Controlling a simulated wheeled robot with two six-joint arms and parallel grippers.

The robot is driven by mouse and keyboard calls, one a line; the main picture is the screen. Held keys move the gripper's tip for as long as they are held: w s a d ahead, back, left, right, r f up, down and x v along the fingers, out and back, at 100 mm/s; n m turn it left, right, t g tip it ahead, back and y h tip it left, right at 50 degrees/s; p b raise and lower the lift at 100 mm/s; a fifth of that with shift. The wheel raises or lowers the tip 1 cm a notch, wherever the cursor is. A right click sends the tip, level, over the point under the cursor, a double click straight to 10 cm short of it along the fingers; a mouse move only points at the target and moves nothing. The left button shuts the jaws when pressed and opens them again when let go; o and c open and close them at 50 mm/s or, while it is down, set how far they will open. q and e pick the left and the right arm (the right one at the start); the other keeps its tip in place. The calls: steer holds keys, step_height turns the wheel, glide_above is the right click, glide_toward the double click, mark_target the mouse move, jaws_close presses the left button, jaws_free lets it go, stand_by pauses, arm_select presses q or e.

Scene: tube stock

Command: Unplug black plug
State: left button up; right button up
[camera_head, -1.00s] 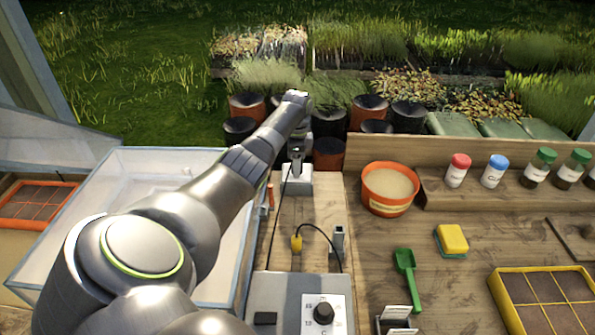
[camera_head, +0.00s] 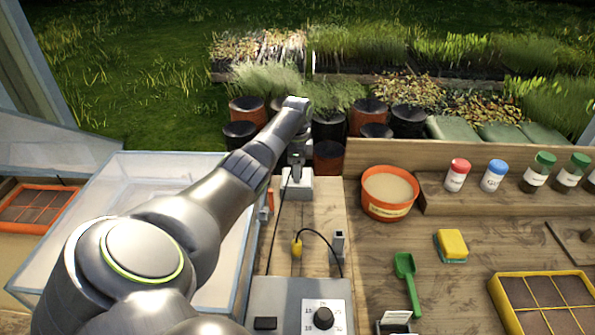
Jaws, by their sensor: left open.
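A white socket block (camera_head: 303,182) stands at the far end of the wooden board, beyond the grey control box. My left gripper (camera_head: 296,167) is open, pointing down at this block from above. The black plug itself cannot be made out; the gripper covers the spot where a dark cord (camera_head: 279,212) meets the block. Whether the fingers touch the plug cannot be told. My right gripper is out of view.
The grey box (camera_head: 285,300) with a black dial (camera_head: 323,318) is in front. A clear bin (camera_head: 130,250) stands left, under my arm. An orange pot (camera_head: 390,192), a green scoop (camera_head: 406,280) and a yellow sponge (camera_head: 452,244) are on the table to the right.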

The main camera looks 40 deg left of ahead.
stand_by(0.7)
arm_select(q)
steer(key=shift+c, duration=0.3)
jaws_close()
steer(key=shift+r+p, duration=3)
steer(key=shift+p, duration=0.4)
